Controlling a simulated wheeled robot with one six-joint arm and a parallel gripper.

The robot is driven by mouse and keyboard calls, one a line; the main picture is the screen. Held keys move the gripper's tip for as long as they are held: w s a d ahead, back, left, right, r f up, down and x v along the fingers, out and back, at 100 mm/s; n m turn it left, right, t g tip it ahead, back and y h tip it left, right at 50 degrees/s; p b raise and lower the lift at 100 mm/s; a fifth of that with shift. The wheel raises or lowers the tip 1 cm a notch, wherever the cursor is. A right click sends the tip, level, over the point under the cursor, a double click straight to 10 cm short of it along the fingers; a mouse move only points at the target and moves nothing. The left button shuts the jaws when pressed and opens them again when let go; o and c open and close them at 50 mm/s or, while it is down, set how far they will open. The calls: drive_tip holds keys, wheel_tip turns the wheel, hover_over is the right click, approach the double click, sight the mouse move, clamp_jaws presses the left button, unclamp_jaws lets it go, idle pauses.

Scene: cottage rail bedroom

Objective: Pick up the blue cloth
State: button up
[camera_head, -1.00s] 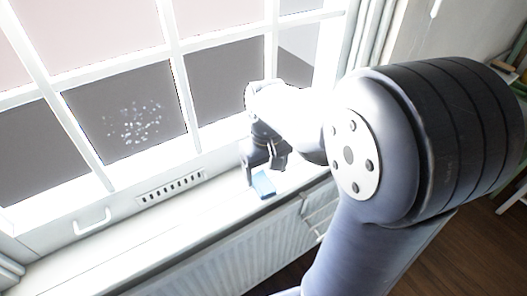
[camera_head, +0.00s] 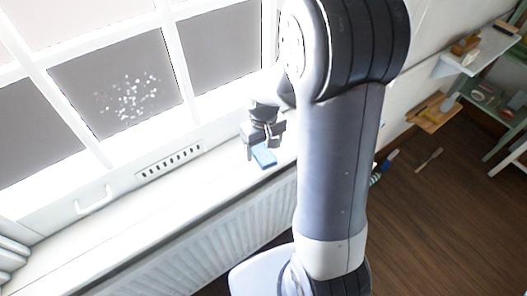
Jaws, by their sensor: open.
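The blue cloth (camera_head: 264,156) is a small, folded-looking blue block lying on the bright white window sill (camera_head: 150,215), close to the sill's front edge. My gripper (camera_head: 262,150) is dark and open, pointing down just above and around the cloth's upper side in the picture. Its fingers overlap the cloth in this view, and I cannot tell whether they touch it. Part of the cloth's far end is hidden behind the gripper.
The window (camera_head: 120,85) with white bars and a handle (camera_head: 93,200) stands behind the sill. A white radiator (camera_head: 215,240) is below it. Shelves (camera_head: 480,60) with small objects stand at the right, and a brush (camera_head: 429,158) lies on the wooden floor. The sill to the left is clear.

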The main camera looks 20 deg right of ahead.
sight(263, 151)
drive_tip(key=shift+f, duration=0.65)
drive_tip(key=shift+c, duration=0.4)
drive_tip(key=c, duration=1)
wheel_tip(263, 151, up, 10)
drive_tip(key=shift+r, duration=0.1)
